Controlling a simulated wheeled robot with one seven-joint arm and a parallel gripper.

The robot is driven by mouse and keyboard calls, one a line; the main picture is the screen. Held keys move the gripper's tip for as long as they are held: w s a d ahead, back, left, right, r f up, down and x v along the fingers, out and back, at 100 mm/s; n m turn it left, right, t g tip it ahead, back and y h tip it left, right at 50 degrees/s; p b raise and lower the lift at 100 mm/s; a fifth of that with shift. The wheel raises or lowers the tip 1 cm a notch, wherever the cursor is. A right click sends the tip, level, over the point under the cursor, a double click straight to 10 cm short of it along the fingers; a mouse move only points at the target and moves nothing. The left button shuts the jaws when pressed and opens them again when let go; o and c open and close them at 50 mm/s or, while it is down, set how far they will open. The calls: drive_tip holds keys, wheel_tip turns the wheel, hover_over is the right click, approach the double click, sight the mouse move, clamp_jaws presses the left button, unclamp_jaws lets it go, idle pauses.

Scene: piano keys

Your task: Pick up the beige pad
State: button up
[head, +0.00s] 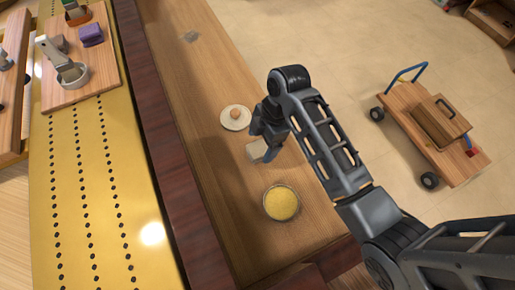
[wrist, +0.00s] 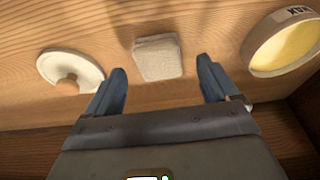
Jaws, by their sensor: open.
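The beige pad (wrist: 158,59) is a small, square-looking block lying on the wooden surface in the wrist view. In the head view the pad (head: 257,151) shows partly, beside and under my gripper (head: 270,130), which hides some of it. In the wrist view my gripper (wrist: 162,85) is open, with one blue-grey finger on each side of the picture's middle. The pad appears between and beyond the fingertips, with nothing held. I cannot tell the exact height of the fingertips above the surface.
A round container of yellow material (head: 281,203) stands on the other. A dark raised wooden edge (head: 165,130) runs along the wooden surface (head: 205,75). A wooden cart (head: 430,130) stands on the floor.

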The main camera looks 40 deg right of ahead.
sight(259, 148)
drive_tip(key=x, duration=0.3)
drive_tip(key=shift+f, duration=0.1)
drive_tip(key=c, duration=1)
